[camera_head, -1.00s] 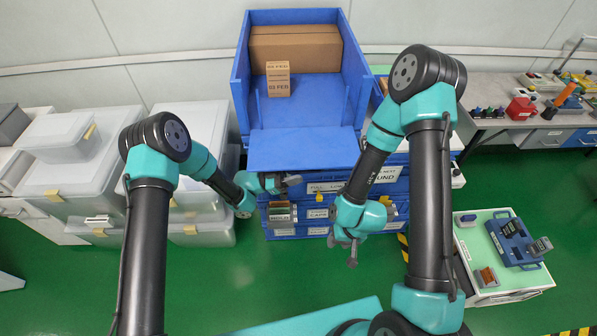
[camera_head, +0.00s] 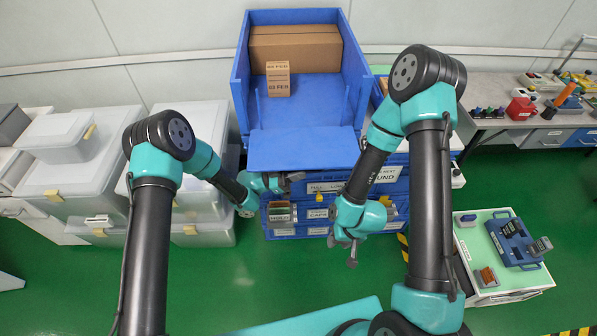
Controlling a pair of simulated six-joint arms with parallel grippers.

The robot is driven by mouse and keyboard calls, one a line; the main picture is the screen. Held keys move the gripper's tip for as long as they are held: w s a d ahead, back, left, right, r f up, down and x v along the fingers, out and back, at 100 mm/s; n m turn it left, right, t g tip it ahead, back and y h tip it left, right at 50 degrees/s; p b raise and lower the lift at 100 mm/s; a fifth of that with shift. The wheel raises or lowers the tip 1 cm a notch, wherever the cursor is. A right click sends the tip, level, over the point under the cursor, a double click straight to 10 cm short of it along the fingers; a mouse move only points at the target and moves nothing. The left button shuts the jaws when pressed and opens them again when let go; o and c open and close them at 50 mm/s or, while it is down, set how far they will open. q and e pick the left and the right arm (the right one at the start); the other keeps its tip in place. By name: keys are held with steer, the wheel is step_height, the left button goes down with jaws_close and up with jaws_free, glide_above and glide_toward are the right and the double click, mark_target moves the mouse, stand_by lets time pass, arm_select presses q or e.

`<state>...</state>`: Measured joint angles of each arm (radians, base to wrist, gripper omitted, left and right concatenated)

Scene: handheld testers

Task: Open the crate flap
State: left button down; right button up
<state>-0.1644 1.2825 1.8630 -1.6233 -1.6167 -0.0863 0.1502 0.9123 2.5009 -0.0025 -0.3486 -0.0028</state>
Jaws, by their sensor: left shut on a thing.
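The large blue crate (camera_head: 240,92) stands open at the back centre on a stack of blue bins. Its front flap (camera_head: 303,150) is swung down and leans outward over the front of the stack. My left gripper (camera_head: 291,179) is at the left part of the flap's lower front edge, shut on the flap; the fingertips are small and partly hidden. My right gripper (camera_head: 351,252) hangs in front of the stack at its right, apart from the flap. Its fingers point down, and how far apart they are is unclear.
A cardboard carton (camera_head: 295,48) and a small labelled box (camera_head: 278,79) are in the crate. Several bins (camera_head: 318,212) are below. Clear lidded boxes (camera_head: 195,213) stand at left, a cart (camera_head: 490,250) at right. Green floor in front is free.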

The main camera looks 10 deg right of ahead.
mark_target(298, 165)
arm_select(q)
steer(key=shift+s+r, duration=0.1)
steer(key=shift+s+r+n+t, duration=0.2)
steer(key=shift+r+n+t, duration=0.2)
steer(key=shift+r+n, duration=0.8)
steer(key=shift+r+m, duration=0.25)
steer(key=shift+m, duration=0.15)
steer(key=c, duration=1.1)
jaws_free()
steer(key=shift+c, duration=0.2)
steer(key=shift+a, duration=0.1)
steer(key=v, duration=1.7)
steer(key=shift+f, duration=0.3)
